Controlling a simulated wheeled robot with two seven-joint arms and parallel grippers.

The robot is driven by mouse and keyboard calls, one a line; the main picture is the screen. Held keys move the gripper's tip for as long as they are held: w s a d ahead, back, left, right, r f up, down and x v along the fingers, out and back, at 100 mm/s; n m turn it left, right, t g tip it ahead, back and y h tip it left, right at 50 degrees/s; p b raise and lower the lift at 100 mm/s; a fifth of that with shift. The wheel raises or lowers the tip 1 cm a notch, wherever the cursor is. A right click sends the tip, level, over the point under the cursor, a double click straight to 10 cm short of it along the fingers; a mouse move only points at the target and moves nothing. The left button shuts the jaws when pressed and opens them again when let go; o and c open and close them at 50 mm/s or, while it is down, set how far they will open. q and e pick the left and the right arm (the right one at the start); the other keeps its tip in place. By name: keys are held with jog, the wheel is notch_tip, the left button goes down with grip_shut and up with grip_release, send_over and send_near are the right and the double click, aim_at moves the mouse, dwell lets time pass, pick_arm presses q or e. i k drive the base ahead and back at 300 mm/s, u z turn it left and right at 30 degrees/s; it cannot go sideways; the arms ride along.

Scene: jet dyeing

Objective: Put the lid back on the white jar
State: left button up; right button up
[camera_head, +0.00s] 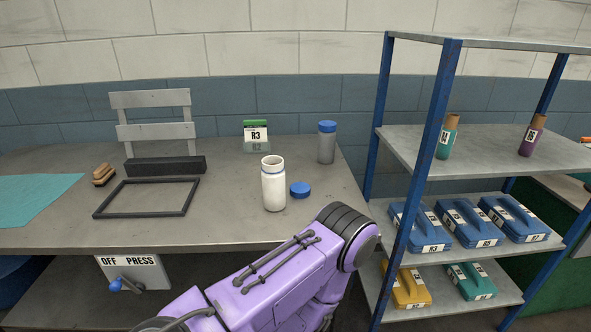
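The white jar (273,189) stands upright and open on the grey table, near its front right part. A blue lid (300,189) lies on the table just right of the jar, apart from it. A purple arm of mine crosses the lower middle, in front of the table edge. Its gripper does not show, and my other gripper is out of view too.
A grey jar with a blue lid (327,142) stands behind. A green-topped R3 box (256,136), a black frame (147,198), a brush (103,174) and a teal cloth (36,199) are on the table (225,233). A blue-posted shelf (411,144) stands at right.

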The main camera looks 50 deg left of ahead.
aim_at(272, 177)
jog(key=u, duration=1.95)
